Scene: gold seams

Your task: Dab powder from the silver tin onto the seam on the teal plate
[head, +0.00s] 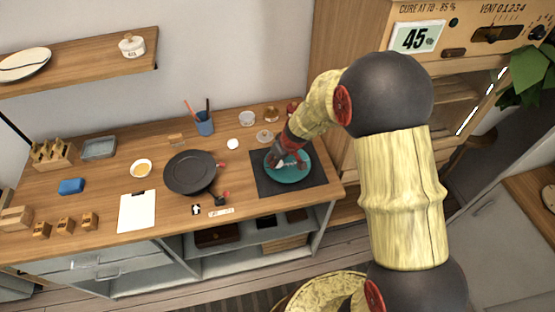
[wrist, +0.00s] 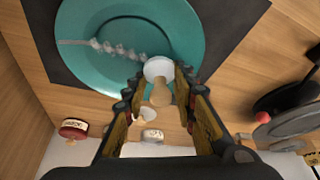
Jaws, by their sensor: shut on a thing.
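The teal plate (head: 301,174) lies on a dark mat at the right of the counter; it also fills the upper wrist view (wrist: 85,70). A pale seam (wrist: 118,50) crosses it, thin at its left end and lumpy, whitish toward the middle. My gripper (wrist: 163,100) is shut on a dabber (wrist: 158,68) with a wooden handle and a round white tip. The tip overlaps the plate's near rim in the wrist view; I cannot tell whether it touches. In the head view my gripper (head: 284,157) is over the plate. Which small container is the silver tin is unclear.
Small containers stand behind the plate, including a round dish (head: 265,136), a glass cup (head: 247,118) and a red-lidded jar (wrist: 74,128). A black pan (head: 190,172) sits left of the dark mat (head: 264,186). A white sheet (head: 137,212) lies further left.

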